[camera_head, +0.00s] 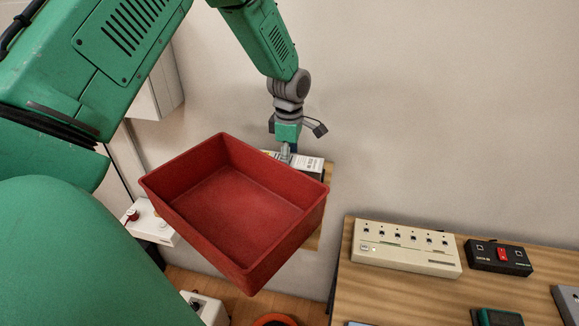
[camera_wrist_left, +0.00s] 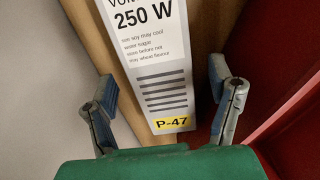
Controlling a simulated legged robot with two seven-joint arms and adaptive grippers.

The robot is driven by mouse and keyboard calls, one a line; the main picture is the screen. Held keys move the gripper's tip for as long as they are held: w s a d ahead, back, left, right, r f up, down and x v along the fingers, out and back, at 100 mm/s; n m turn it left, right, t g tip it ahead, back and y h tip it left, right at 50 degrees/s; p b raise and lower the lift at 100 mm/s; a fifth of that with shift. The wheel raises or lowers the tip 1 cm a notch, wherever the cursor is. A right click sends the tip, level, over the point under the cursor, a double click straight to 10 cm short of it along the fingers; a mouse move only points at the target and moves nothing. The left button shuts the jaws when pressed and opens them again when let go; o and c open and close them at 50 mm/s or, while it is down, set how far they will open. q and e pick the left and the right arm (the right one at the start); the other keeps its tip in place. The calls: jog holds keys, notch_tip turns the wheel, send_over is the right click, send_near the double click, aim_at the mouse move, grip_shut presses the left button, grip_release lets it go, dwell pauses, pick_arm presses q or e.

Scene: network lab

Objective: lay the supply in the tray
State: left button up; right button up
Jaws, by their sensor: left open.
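The red tray (camera_head: 238,203) is an empty, open box in the middle of the head view. The supply (camera_head: 309,164) sits just behind its far right corner, partly hidden by the tray and my left gripper. In the left wrist view the supply (camera_wrist_left: 160,60) is a pale unit with a "250 W" label and a yellow "P-47" sticker. My left gripper (camera_head: 287,152) is over the supply. In the left wrist view, the open fingers (camera_wrist_left: 162,82) stand on either side of it, with gaps visible. My right gripper is not in view.
A wooden table (camera_head: 385,297) at right bears a pale power strip (camera_head: 406,248), a black box with a red switch (camera_head: 498,257) and other devices. A white device with a red knob (camera_head: 148,222) is left of the tray. A plain wall rises behind.

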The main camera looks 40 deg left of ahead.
pick_arm(q)
jog(key=shift+f, duration=0.75)
jog(key=shift+a, duration=0.1)
grip_shut()
jog(key=shift+w+r, duration=0.1)
jog(key=shift+r, duration=0.1)
